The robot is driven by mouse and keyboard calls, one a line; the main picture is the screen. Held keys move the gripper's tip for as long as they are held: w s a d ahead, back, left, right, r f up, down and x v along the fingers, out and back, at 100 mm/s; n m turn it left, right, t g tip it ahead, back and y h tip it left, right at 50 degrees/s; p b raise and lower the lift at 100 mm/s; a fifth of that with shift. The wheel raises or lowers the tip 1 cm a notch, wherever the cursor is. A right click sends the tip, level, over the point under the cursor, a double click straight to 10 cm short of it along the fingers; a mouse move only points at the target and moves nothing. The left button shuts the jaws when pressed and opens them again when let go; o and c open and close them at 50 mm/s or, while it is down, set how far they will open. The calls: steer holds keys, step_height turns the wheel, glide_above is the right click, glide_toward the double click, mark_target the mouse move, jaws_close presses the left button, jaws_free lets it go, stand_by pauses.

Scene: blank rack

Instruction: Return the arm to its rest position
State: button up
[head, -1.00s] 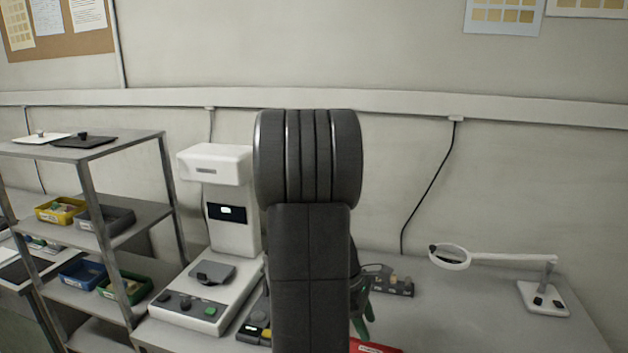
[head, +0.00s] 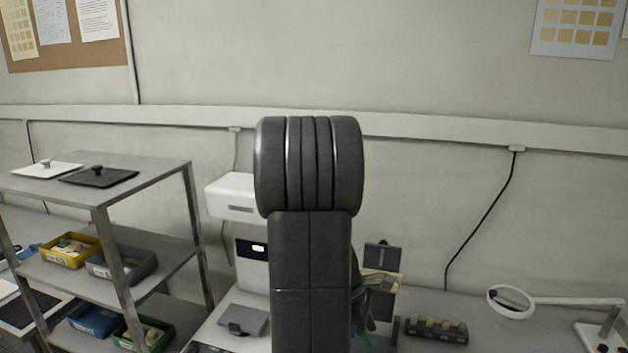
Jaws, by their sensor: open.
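My arm (head: 310,250) stands upright and folded in the middle of the head view, its dark rounded joint at the top. It hides much of the bench behind it. My gripper (head: 371,318) shows only in part, low and just right of the arm, as dark parts with green finger pieces. It is open. I see nothing held between its fingers, though the arm covers part of it.
A metal shelf (head: 150,172) with lids and coloured bins stands at left. A white machine (head: 232,192) is partly behind my arm. Right of it are a dark upright plate (head: 383,257), a rack of small blocks (head: 436,330) and a magnifier lamp (head: 510,301).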

step_height(320, 180, down, 10)
steer(key=shift+s+r, duration=0.1)
steer(key=shift+r, duration=0.15)
steer(key=shift+v, duration=1.6)
steer(key=shift+a, duration=0.1)
